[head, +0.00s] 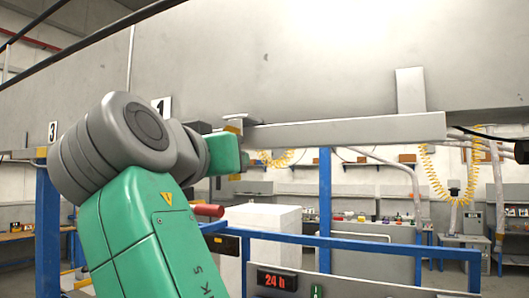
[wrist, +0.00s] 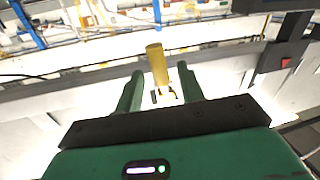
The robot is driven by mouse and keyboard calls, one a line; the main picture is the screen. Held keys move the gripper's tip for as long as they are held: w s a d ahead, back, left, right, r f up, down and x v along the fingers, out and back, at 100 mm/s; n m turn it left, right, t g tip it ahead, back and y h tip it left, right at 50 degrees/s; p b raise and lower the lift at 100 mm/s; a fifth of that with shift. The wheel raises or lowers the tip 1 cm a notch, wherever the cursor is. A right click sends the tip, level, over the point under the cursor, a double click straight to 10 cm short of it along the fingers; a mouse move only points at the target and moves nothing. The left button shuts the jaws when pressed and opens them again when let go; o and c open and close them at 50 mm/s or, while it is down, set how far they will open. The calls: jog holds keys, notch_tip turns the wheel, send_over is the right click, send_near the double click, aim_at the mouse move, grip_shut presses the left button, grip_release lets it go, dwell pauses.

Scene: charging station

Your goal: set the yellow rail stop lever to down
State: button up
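The yellow lever (wrist: 157,66) shows in the wrist view as a short rounded bar in front of a pale rail. Its lower end meets a small bracket with dark parts. My gripper (wrist: 161,74) is open, with one green finger on each side of the lever and a visible gap on both sides. I cannot tell how deep the lever sits between the fingers. In the head view a small yellow piece (head: 232,128) shows by the left end of the grey beam, above my green wrist; it may be the lever. My fingers are hidden there.
The grey beam (head: 345,131) runs rightward from my wrist. A blue frame (head: 350,243) with a "24 h" display (head: 277,281) stands below. A coiled yellow cable (head: 425,180) hangs at right. In the wrist view, a dark bracket with a red patch (wrist: 286,63) stands at right.

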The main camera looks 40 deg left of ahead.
jog(key=shift+p+x, duration=0.45)
jog(key=shift+x, duration=1.3)
